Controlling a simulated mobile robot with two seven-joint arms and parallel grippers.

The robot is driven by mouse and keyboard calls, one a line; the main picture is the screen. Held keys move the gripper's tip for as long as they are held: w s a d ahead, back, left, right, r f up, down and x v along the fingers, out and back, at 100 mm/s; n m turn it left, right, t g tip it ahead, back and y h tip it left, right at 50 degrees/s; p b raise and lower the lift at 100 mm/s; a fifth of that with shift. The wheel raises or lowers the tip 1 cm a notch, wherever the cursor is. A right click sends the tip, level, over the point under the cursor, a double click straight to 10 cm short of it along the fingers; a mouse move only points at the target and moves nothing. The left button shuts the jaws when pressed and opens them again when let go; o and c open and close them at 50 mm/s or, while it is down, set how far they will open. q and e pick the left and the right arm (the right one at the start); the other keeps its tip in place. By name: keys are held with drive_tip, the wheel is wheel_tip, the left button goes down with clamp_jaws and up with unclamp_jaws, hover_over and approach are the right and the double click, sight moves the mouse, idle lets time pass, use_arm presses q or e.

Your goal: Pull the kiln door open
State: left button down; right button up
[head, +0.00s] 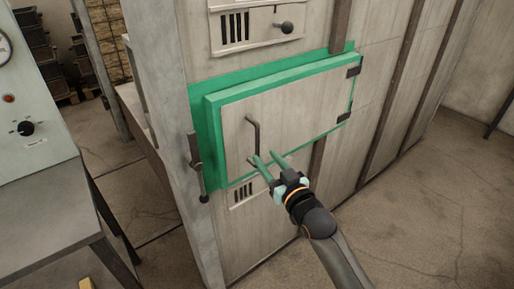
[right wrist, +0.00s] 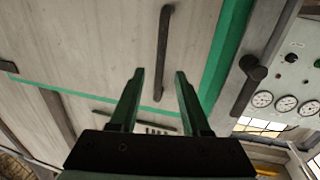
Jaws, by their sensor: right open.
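The kiln door (head: 290,110) is a pale panel with green edges, seated in a green frame (head: 207,130), and looks closed. Its dark bar handle (head: 255,133) is upright near the door's left side; it also shows in the right wrist view (right wrist: 164,50). Dark hinges (head: 353,71) are on the right edge. A dark latch lever (head: 197,165) hangs down left of the door. My right gripper (head: 265,158) is open at the handle's lower end. In the right wrist view the handle's end appears between the fingers (right wrist: 158,75); contact cannot be told. My left gripper is not in view.
A vented panel with a dark knob (head: 287,27) is above the door, and vent slots (head: 242,194) are below it. A grey control cabinet (head: 30,120) and bench stand at the left. The floor (head: 420,220) at the right is clear.

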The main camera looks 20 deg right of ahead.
sight(258, 149)
drive_tip(key=shift+w+a, duration=0.15)
drive_tip(key=shift+w, duration=0.85)
drive_tip(key=shift+w+a, duration=0.2)
drive_tip(key=shift+w, duration=0.8)
drive_tip(key=shift+w+a, duration=0.15)
drive_tip(key=shift+w, duration=0.85)
drive_tip(key=shift+c, duration=0.4)
clamp_jaws()
